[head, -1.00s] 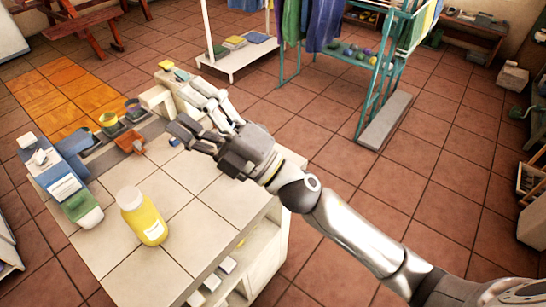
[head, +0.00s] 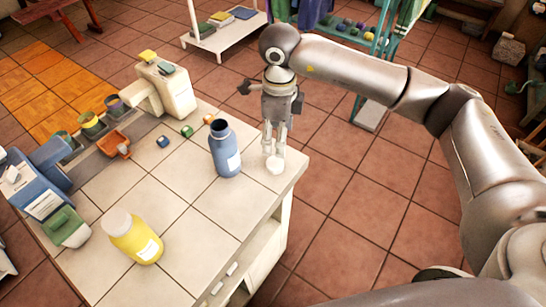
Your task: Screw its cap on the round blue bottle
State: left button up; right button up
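The round blue bottle (head: 226,152) stands upright near the right edge of the tiled counter, its dark mouth open and a white label on its side. A white cap (head: 275,166) is at the counter's right edge, just right of the bottle. My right gripper (head: 275,150) points down over the cap, with its fingers parted and their tips at the cap. I cannot tell whether the fingers press on it, or whether the cap rests on the counter. My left gripper is not in view.
A yellow bottle with a white cap (head: 135,240) stands at the front left of the counter (head: 185,205). A blue container (head: 40,185), a green-and-white item (head: 66,228), several small cups, an orange scoop (head: 114,145) and small cubes lie left and behind. The counter's middle is clear.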

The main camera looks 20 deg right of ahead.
jog(key=shift+w, duration=0.1)
send_over(277, 164)
jog(key=shift+f+p, duration=0.4)
jog(key=shift+f, duration=2.4)
